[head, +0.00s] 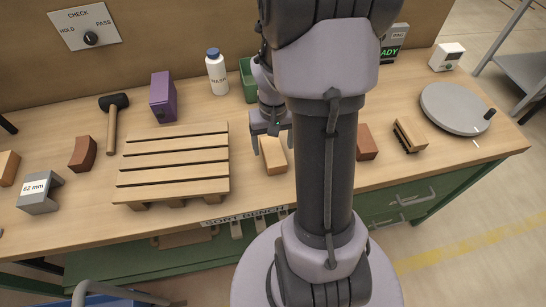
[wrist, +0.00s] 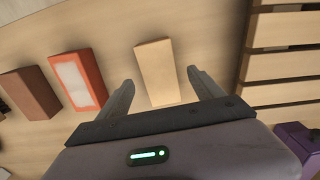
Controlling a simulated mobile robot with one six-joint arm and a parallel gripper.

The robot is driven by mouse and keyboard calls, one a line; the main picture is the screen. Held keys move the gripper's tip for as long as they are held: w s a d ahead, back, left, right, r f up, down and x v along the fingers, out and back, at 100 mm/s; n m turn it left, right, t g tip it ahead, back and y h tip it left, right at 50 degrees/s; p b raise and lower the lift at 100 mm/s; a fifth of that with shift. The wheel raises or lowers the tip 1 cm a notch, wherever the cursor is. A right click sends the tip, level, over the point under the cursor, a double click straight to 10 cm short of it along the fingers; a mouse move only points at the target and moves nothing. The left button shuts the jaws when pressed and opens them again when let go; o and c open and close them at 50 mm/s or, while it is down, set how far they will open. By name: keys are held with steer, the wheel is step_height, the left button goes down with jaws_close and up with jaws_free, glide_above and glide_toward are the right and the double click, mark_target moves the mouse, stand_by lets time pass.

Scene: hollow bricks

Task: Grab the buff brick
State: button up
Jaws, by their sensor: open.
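The buff brick (head: 274,158) lies on the bench just right of the slatted wooden pallet (head: 172,165). My gripper (head: 271,146) is open at the brick's far end, pointing down, with one finger to each side in the picture. In the wrist view the buff brick (wrist: 157,68) shows between and beyond the two open fingers of my gripper (wrist: 160,79), with gaps on both sides. Nothing is held. I cannot tell how far the fingertips are above the bench.
An orange brick with a pale face (wrist: 77,79) and a brown brick (wrist: 29,94) lie left of it in the wrist view. My arm hides part of the bench in the head view. A purple box (head: 163,97), white bottle (head: 217,72) and green bin (head: 248,80) stand behind.

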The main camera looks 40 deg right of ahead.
mark_target(273, 150)
step_height(273, 150, down, 4)
steer(key=shift+w+d+f+b, duration=0.1)
steer(key=shift+w+f+b, duration=0.1)
steer(key=shift+b, duration=0.75)
steer(key=shift+s+r, duration=0.1)
steer(key=shift+r, duration=0.1)
steer(key=shift+c, duration=0.7)
jaws_close()
steer(key=shift+r, duration=0.1)
